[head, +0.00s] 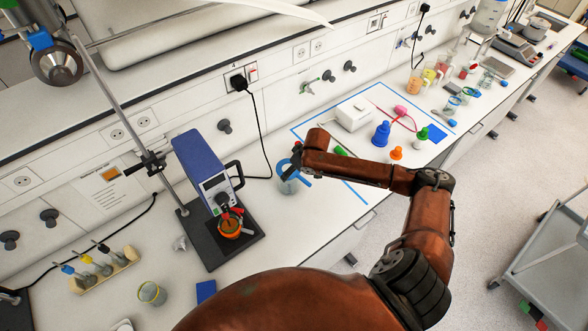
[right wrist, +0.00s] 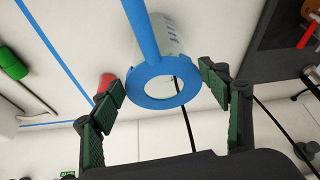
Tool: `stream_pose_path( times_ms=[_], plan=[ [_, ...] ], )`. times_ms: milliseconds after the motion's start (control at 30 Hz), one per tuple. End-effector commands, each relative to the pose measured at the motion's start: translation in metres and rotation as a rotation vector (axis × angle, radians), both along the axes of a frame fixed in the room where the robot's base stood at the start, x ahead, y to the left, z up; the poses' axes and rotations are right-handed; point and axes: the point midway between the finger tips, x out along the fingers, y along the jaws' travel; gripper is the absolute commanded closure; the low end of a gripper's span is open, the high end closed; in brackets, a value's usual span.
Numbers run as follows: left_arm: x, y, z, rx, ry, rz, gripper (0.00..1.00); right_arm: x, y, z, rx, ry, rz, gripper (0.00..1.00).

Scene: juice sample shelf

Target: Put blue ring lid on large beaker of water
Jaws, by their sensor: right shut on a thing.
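The blue ring lid (right wrist: 172,97) has a flat ring and a long straight handle. It sits between the two finger pads of my right gripper (right wrist: 164,86), which is shut on it. The lid also shows in the head view (head: 283,164), partly hidden by the gripper (head: 291,166). A clear beaker with blue print (right wrist: 176,38) shows just behind the ring in the right wrist view. In the head view the beaker (head: 287,186) stands on the bench directly below the gripper. I cannot tell whether ring and rim touch. My left gripper is not in view.
A blue-and-white device (head: 203,170) on a black base stands left of the beaker, with a metal rod stand. A white box (head: 354,114), blue cone (head: 381,134) and orange cone (head: 396,153) stand to the right. Another beaker (head: 152,293) stands at the lower left.

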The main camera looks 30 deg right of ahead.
Motion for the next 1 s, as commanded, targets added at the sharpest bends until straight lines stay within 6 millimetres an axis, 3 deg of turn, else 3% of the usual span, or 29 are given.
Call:
stream_pose_path(
  times_ms=[1000],
  plan=[
    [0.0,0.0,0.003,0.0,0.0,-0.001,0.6,0.0,0.0,-0.01,0.001,-0.001,0.0,0.55]
  ],
)
